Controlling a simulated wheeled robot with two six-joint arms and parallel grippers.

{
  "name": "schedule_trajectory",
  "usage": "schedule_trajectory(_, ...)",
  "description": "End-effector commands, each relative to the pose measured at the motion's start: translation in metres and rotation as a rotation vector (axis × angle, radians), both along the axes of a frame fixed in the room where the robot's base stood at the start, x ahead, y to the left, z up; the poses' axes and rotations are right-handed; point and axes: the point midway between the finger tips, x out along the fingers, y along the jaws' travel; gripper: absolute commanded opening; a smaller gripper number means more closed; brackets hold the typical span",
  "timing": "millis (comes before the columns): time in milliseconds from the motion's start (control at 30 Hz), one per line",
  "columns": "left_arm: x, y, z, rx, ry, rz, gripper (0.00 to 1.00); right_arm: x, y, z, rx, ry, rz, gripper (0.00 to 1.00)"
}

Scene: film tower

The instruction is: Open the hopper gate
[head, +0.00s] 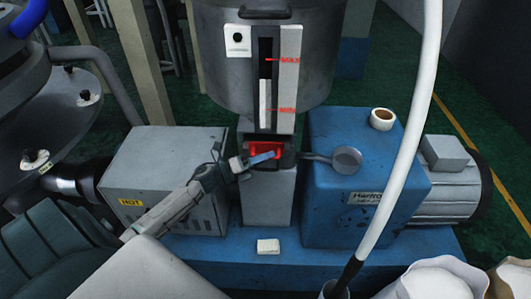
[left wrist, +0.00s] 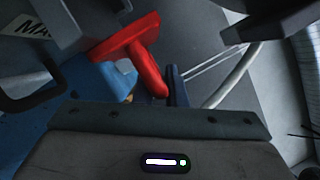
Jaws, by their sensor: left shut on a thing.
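The hopper (head: 270,60) is a grey metal drum at the top middle, with a level strip marked MAX and MIN. Below the strip, the red gate handle (head: 279,151) sits in a dark slot above a grey block. In the left wrist view the handle (left wrist: 130,40) is a red T-shape with its stem reaching down to my fingers. My left gripper (head: 264,158) has its blue fingers at the handle and is shut on it; the fingers hide part of the slot. The gate plate itself is hidden. My right gripper is not in view.
A grey box marked HOT (head: 150,170) stands left of the gate and a blue housing (head: 345,210) right of it. A white hose (head: 405,150) crosses the right side.

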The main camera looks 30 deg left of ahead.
Motion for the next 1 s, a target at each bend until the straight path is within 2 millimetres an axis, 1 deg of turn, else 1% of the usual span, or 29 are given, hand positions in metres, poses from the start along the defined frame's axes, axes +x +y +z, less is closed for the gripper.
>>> schedule_trajectory(33,-0.012,-0.007,-0.002,-0.003,0.007,-0.002,0.0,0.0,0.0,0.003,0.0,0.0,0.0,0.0)
schedule_trajectory(100,-0.026,-0.015,-0.002,-0.003,0.008,-0.001,0.0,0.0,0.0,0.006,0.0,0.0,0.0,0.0)
schedule_trajectory(200,-0.045,-0.027,-0.002,-0.002,0.007,-0.002,0.0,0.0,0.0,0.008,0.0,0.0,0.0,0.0)
schedule_trajectory(300,-0.058,-0.035,-0.002,-0.003,0.008,0.0,0.0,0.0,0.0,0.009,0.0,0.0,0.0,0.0)
schedule_trajectory(433,-0.067,-0.04,-0.002,-0.001,0.006,0.0,0.0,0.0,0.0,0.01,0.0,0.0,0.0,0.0)
schedule_trajectory(733,-0.068,-0.041,-0.002,-0.001,0.005,0.0,0.0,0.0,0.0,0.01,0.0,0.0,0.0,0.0)
schedule_trajectory(767,-0.068,-0.041,-0.002,-0.001,0.005,0.0,0.15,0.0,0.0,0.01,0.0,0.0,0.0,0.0)
schedule_trajectory(800,-0.067,-0.041,-0.002,-0.001,0.005,0.0,0.23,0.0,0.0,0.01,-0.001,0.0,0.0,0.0)
schedule_trajectory(867,-0.067,-0.041,-0.002,-0.001,0.005,0.0,0.33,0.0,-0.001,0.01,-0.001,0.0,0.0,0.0)
schedule_trajectory(1000,-0.067,-0.041,-0.001,-0.002,0.005,0.001,0.33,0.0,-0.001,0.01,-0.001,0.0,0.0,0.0)
